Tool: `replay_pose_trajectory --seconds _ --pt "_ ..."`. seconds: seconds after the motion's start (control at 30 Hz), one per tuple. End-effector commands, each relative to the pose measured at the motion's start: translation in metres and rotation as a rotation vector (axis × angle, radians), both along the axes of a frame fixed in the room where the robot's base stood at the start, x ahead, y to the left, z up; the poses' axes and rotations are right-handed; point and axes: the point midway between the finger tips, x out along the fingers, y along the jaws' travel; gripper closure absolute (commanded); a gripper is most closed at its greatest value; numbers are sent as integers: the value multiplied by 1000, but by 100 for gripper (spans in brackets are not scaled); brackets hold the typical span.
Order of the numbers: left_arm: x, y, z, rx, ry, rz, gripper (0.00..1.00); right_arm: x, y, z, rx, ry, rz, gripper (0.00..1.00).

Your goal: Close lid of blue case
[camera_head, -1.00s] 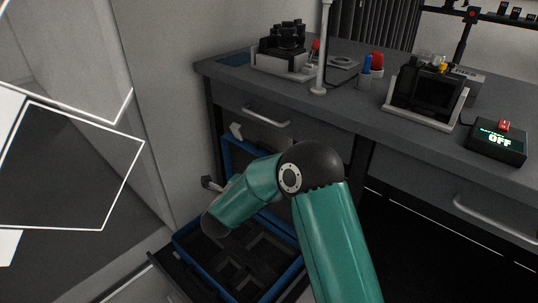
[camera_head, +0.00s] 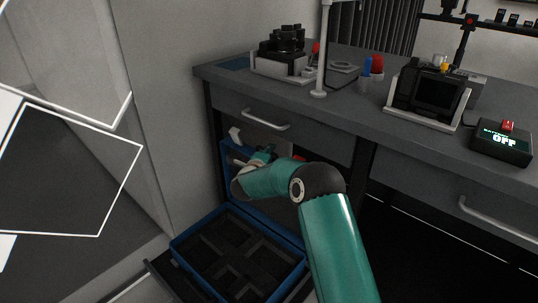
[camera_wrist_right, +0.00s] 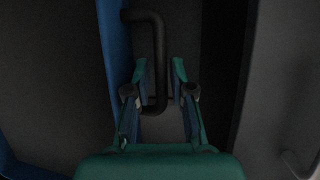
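The blue case stands open low at the left, its base (camera_head: 180,258) lying flat with a black compartmented insert. Its blue lid (camera_head: 226,165) stands raised at the back, partly hidden by my right arm. My right gripper (camera_head: 266,152) is small and partly hidden at the lid's upper part. In the right wrist view, the gripper (camera_wrist_right: 160,66) is open, with a black handle (camera_wrist_right: 158,45) beside the blue lid edge (camera_wrist_right: 115,50). One bar of the handle runs between the fingers. I see a gap on each side of it; contact cannot be told. My left gripper is not in view.
The case sits in a pulled-out low drawer (camera_head: 160,268). Above is a grey workbench (camera_head: 230,88) with a silver drawer handle (camera_head: 266,121). A pale wall (camera_head: 160,110) is close at left.

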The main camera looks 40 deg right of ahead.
Motion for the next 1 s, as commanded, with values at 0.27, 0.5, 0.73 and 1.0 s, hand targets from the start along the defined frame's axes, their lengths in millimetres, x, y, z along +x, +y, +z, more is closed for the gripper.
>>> replay_pose_trajectory --seconds 0.27,0.5,0.73,1.0 --pt "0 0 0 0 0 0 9 1 0 0 1 0 1 79" --pt "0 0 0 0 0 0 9 1 0 -1 1 2 1 100" --pt "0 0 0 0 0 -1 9 1 4 -2 2 2 2 100" --pt "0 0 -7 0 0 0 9 0 5 -5 -26 1 -7 100"
